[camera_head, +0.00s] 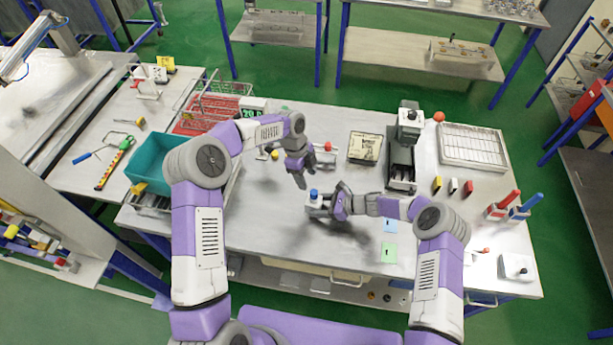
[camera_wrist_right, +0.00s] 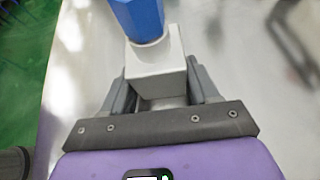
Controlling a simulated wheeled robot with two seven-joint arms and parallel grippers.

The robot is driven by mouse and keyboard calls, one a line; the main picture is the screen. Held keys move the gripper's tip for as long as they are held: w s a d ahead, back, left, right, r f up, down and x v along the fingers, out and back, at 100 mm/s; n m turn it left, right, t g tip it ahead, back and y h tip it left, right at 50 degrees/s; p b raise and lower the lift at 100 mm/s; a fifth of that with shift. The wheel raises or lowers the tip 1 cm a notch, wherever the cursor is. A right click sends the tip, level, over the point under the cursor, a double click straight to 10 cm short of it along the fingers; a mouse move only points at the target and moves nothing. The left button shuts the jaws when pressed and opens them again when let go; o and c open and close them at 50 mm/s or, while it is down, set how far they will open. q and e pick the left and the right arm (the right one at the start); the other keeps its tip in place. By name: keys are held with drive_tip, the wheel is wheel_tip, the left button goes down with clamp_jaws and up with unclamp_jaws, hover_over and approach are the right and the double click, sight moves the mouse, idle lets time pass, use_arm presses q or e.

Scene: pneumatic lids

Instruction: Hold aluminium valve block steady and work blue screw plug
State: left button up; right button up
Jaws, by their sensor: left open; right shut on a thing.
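The aluminium valve block (camera_head: 314,203) sits on the workbench near its front edge, left of the middle. The blue screw plug (camera_head: 314,193) stands upright on top of it. In the right wrist view the plug (camera_wrist_right: 138,18) is a blue faceted cap above the pale block (camera_wrist_right: 158,75). My right gripper (camera_head: 335,203) is shut on the block from the right; its two grey fingers (camera_wrist_right: 160,95) lie on either side of the block. My left gripper (camera_head: 299,180) is open and empty, above and to the left of the plug, apart from it.
A teal bin (camera_head: 160,160) and a red wire basket (camera_head: 205,112) stand to the left. A grey machine (camera_head: 403,150) and a white tray (camera_head: 472,147) stand at the back right. Green and blue notes (camera_head: 389,252) lie right of the block. Bare benchtop lies around the block.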

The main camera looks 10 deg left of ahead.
use_arm(q)
drive_tip(key=shift+r, duration=0.1)
use_arm(e)
drive_tip(key=shift+f, duration=0.1)
use_arm(q)
drive_tip(key=v, duration=1.1)
drive_tip(key=shift+a+r, duration=0.2)
drive_tip(key=shift+r, duration=0.2)
use_arm(e)
drive_tip(key=o, duration=1.1)
